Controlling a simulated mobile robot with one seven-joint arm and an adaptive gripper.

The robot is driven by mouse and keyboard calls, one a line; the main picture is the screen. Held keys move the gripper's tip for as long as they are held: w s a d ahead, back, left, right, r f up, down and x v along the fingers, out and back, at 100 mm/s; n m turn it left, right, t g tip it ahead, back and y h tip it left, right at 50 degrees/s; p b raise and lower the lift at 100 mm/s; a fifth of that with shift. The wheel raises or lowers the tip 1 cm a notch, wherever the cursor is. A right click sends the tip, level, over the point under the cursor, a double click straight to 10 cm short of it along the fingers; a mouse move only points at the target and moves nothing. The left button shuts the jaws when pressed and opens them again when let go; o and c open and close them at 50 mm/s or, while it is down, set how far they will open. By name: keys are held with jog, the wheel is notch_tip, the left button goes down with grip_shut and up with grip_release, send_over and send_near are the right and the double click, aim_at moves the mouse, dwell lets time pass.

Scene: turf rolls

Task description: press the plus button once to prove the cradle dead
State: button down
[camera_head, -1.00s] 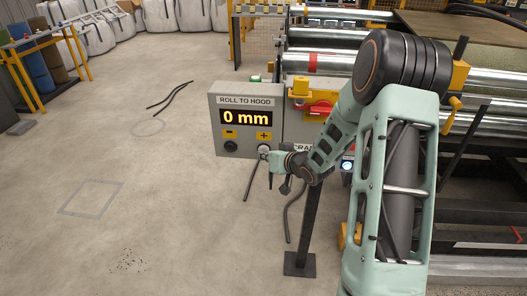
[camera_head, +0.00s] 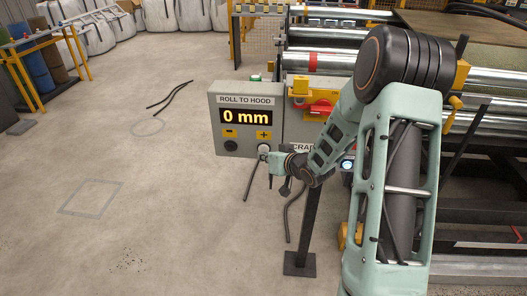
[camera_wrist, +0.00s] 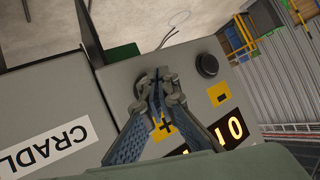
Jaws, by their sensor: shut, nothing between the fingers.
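The grey control box (camera_head: 215,125) carries a display (camera_head: 246,117) reading 0 mm, under a ROLL TO HOOD label. The yellow plus label (camera_head: 264,135) sits above the pale round plus button (camera_head: 263,149). The yellow minus label (camera_head: 230,133) is above the dark minus button (camera_head: 231,146); that button also shows in the wrist view (camera_wrist: 207,65). My gripper (camera_wrist: 155,82) is shut and empty, its tips in front of the plus button's place, hiding much of it there. I cannot tell whether they touch the button. The plus label (camera_wrist: 163,128) shows between the fingers.
A CRADLE-labelled box (camera_wrist: 45,145) adjoins the control box, with a red and yellow switch (camera_head: 318,110) above it. Metal rollers (camera_head: 330,62) and machine frames fill the right. Black cables (camera_head: 170,95) lie on the floor. The floor at left is mostly clear.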

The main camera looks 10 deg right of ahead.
jog(key=shift+s, duration=0.15)
jog(key=shift+s+a+b, duration=0.15)
jog(key=shift+s+a, duration=0.15)
jog(key=shift+s, duration=0.5)
jog(key=shift+s+a+b, duration=0.2)
jog(key=shift+s+a, duration=0.05)
jog(key=shift+s, duration=0.55)
jog(key=shift+s+a+b, duration=0.15)
jog(key=shift+s+a, duration=0.15)
jog(key=shift+s, duration=0.5)
jog(key=shift+r, duration=0.1)
